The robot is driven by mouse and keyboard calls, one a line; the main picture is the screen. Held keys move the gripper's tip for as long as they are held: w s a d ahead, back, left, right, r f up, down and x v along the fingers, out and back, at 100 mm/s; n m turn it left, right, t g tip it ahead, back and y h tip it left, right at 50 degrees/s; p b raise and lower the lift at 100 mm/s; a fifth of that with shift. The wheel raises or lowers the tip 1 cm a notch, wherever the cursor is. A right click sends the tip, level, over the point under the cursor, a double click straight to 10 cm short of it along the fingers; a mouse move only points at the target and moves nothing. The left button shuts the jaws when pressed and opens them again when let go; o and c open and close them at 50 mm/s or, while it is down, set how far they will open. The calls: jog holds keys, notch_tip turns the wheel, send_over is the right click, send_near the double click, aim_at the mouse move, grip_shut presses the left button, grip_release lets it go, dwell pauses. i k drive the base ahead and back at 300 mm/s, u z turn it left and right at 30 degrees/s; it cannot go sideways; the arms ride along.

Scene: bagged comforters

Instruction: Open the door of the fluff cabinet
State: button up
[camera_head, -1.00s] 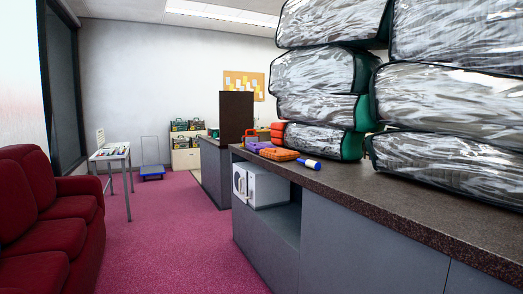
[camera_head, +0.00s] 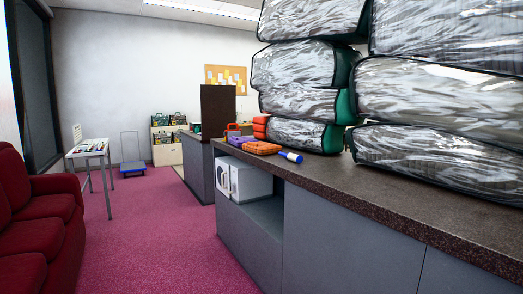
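A grey counter cabinet (camera_head: 345,240) with a dark speckled top (camera_head: 400,195) runs along the right side. Its flat front panels are closed, with a seam near the lower right. Bagged comforters (camera_head: 300,80) in clear plastic with dark green edges are stacked on the top, and a second stack (camera_head: 440,95) stands closer on the right. I cannot tell which panel is the fluff cabinet's door; no label or handle shows. My gripper is not in view.
A white microwave (camera_head: 245,182) sits in an open bay of the counter. Orange cases (camera_head: 262,147) and a blue-and-white tube (camera_head: 290,156) lie on top. A red sofa (camera_head: 35,220) stands left, with a small table (camera_head: 90,150) and blue cart (camera_head: 132,167) beyond. The pink carpet between is clear.

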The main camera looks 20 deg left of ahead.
aim_at(222, 169)
jog(key=u, duration=0.05)
jog(key=i, duration=0.2)
jog(key=u, duration=1.15)
jog(key=i, duration=1.65)
jog(key=u, duration=0.95)
jog(key=i, duration=2.1)
jog(key=z, duration=0.55)
jog(key=i, duration=1.65)
jog(key=z, duration=1.35)
jog(key=i, duration=0.75)
jog(key=z, duration=0.5)
